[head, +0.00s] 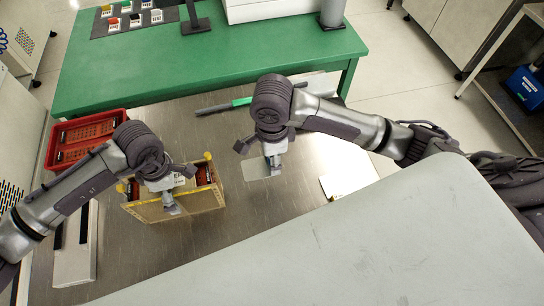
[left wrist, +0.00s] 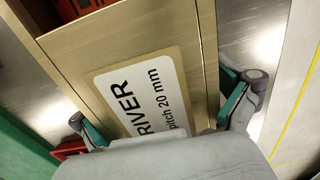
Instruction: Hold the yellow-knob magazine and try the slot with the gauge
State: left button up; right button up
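The yellow-knob magazine (head: 205,201) is a brass-coloured box with yellow corner knobs, standing on the metal table at the left. My left gripper (head: 173,207) straddles it from above. In the left wrist view, its two fingers (left wrist: 165,105) lie against opposite edges of the labelled brass panel (left wrist: 195,50), which reads "RIVER" and "pitch 20 mm". My right gripper (head: 273,165) points down over a thin pale plate (head: 254,172) right of the magazine. Its fingers look close together, but I cannot tell whether they grip the plate. I cannot tell which thing is the gauge.
A red crate (head: 60,160) stands behind the magazine at the left. A dark bar with a green part (head: 240,102) lies at the back of the metal table. A small pale plate (head: 328,187) lies at the right. The green bench (head: 150,65) stands behind.

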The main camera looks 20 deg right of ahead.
pick_arm(q)
jog(key=shift+w+r, duration=0.1)
jog(key=shift+r, duration=0.3)
notch_tip(320, 180, up, 11)
jog(key=shift+r, duration=0.1)
